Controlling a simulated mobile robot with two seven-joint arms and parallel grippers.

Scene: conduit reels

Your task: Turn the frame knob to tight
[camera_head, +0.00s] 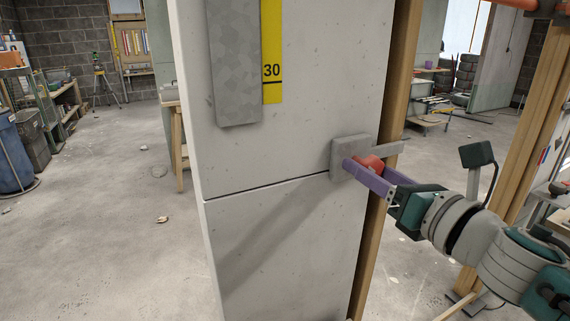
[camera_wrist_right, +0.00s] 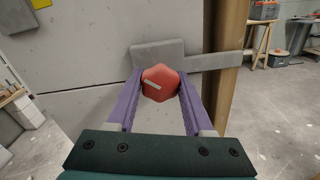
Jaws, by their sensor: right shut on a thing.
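The frame knob is red and faceted, with a pale bar mark on its face, and shows in the right wrist view (camera_wrist_right: 161,83). The head view shows part of it (camera_head: 369,163). It sits on a grey bracket (camera_head: 345,150) against the pale panel, beside a wooden post. My right gripper (camera_wrist_right: 160,88) has its two purple fingers shut on the knob, one on each side. In the head view the right gripper (camera_head: 364,169) reaches in from the right. In the wrist view the pale bar mark slants slightly down to the right. My left gripper is not in view.
Open floor lies left.

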